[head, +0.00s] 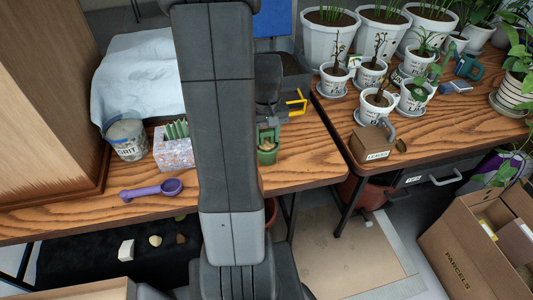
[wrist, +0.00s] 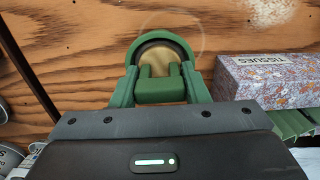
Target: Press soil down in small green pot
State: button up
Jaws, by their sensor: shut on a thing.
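The small green pot (head: 267,157) stands on the wooden table near its front right edge, partly hidden by my arm. In the wrist view its green rim (wrist: 165,34) curves around a dark ring. A tan, round-faced thing (head: 268,147), perhaps a wooden tamper, shows at the pot's mouth; it also shows in the wrist view (wrist: 160,57). My gripper (head: 268,135) has green fingers and is shut on this tan thing, directly over the pot. In the wrist view the fingertips (wrist: 160,72) overlap the pot's near side. The soil surface and any contact with it are hidden.
A dark tray with a yellow handle (head: 297,102) is behind the pot. Several white pots crowd the right table, beyond a gap.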

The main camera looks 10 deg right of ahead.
jog(key=shift+s+f, duration=0.1)
jog(key=shift+f, duration=0.8)
jog(key=shift+c, duration=0.5)
dwell(2.2)
jog(key=shift+r, duration=0.1)
notch_tip(320, 180, up, 9)
jog(key=p, duration=0.7)
dwell(0.4)
dwell(0.5)
